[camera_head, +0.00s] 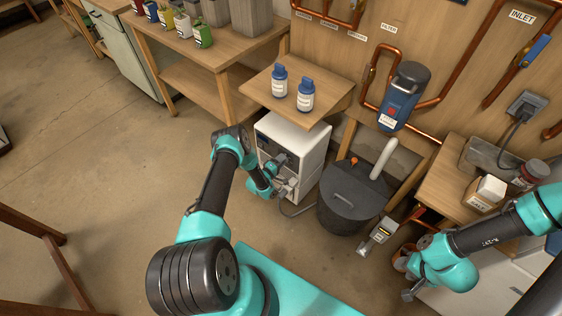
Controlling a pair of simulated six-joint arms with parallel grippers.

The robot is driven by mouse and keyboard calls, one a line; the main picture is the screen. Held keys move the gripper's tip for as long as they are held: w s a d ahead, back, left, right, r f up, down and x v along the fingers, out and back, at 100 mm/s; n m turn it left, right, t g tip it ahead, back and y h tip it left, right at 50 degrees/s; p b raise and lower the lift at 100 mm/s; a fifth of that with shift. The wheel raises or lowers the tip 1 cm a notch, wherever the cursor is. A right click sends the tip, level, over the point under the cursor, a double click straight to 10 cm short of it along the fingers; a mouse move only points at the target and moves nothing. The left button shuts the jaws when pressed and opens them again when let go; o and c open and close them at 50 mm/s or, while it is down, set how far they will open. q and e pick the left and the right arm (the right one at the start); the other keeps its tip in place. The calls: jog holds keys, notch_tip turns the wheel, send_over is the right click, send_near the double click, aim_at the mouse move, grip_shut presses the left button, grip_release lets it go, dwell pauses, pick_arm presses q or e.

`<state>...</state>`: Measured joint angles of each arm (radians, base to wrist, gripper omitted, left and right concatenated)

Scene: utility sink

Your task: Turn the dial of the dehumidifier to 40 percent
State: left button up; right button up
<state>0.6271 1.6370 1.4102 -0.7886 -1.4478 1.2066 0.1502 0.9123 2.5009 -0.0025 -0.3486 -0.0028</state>
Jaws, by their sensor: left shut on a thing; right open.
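The dehumidifier (312,152) is a white box standing on the floor under a small wooden shelf. Its dark control panel (268,142) shows at the upper left of the front. My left gripper (282,174) is at the front of it, shut on what appears to be the dial. The gripper and wrist hide the dial, and its scale and pointer cannot be read. My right gripper (407,294) is open, low at the right, well away from the dehumidifier.
A dark lidded bin (350,205) stands close to the right of the dehumidifier. Two blue-capped bottles (305,94) stand on the shelf (262,85) above it. A salt box (487,192) sits on a bench at the right.

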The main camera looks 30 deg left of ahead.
pick_arm(q)
jog(key=shift+n, duration=0.5)
jog(key=o, duration=0.9)
jog(key=s+a, duration=0.1)
jog(key=s, duration=0.4)
jog(key=s+a, duration=0.1)
jog(key=s, duration=0.5)
jog(key=s+a, duration=0.1)
jog(key=s, duration=0.5)
jog(key=shift+s, duration=0.1)
jog(key=shift+d, duration=0.1)
